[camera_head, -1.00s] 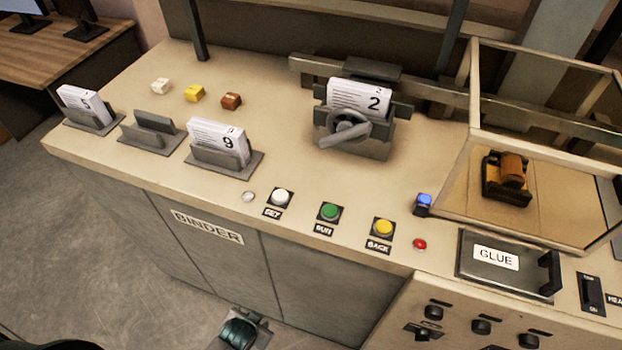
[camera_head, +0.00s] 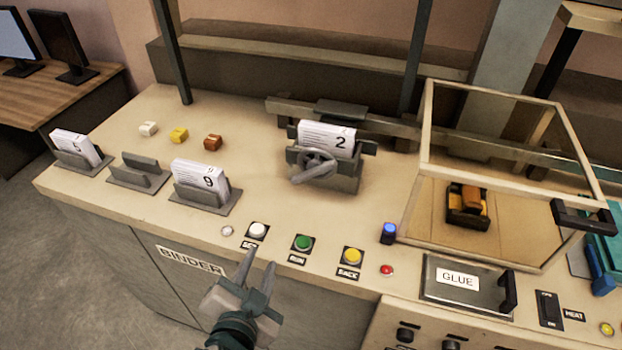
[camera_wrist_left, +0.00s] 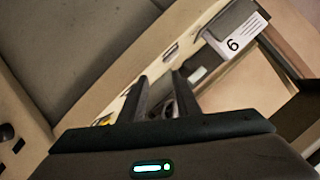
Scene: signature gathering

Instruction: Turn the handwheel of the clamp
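The clamp (camera_head: 345,180) stands on the binder table and holds upright a white paper stack (camera_head: 328,137) marked 2. Its grey handwheel (camera_head: 316,163), with a spoke-like handle, faces the front of the table. My left gripper (camera_head: 257,264) is near the table's front edge, below and left of the handwheel and clear of it. Its two fingers are apart with nothing held. In the left wrist view the open fingers (camera_wrist_left: 162,97) also show, with a dark shape between them that I cannot identify. My right gripper is not in view.
Paper stacks marked 5 (camera_head: 75,147) and 9 (camera_head: 203,179) stand in holders at left. White (camera_head: 257,230), green (camera_head: 302,243) and yellow (camera_head: 352,256) buttons line the front edge. A glass-sided box (camera_head: 424,160) and glue lid (camera_head: 440,290) are at right. Bare tabletop lies left of the clamp.

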